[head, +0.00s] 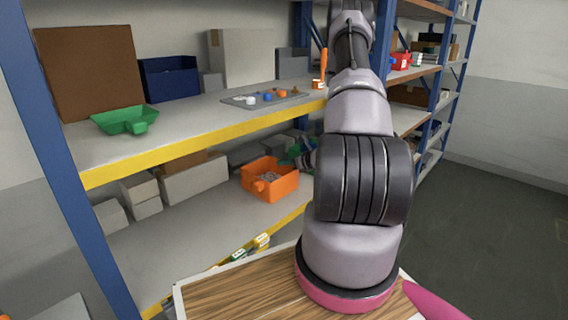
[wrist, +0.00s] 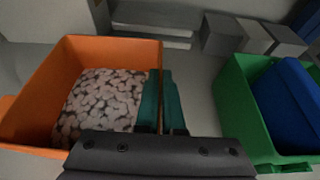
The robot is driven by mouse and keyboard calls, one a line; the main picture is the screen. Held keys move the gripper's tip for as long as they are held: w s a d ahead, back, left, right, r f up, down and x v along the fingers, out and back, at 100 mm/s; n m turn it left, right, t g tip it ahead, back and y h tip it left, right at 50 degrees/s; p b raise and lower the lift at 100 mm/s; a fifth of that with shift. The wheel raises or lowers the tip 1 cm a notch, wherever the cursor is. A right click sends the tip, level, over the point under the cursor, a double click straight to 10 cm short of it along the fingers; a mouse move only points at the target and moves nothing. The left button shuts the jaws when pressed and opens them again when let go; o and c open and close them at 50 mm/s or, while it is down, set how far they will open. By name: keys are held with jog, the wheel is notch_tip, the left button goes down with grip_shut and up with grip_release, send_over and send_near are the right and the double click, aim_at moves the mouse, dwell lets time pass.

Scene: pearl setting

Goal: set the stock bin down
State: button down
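The stock bin appears to be the orange bin (head: 269,183), which is at the lower shelf in the head view. In the wrist view the orange bin (wrist: 38,92) fills the left side and holds many small pale pieces. My gripper (wrist: 161,78) has its two teal fingers on either side of the bin's right wall, close together with the thin orange edge between them. The bin looks level. I cannot tell whether its base touches the shelf. In the head view my arm hides most of the gripper.
A green bin (wrist: 242,108) with a blue bin (wrist: 288,100) in it stands right of the gripper. Grey boxes (wrist: 238,35) are behind. The upper shelf's yellow edge (head: 200,144) runs above the orange bin. Bare lower shelf (head: 170,240) lies to its left.

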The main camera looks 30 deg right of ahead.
jog(key=c, duration=1)
grip_release()
jog(key=shift+f, duration=0.1)
jog(key=shift+c, duration=0.2)
jog(key=shift+r, duration=0.2)
jog(key=v, duration=1.2)
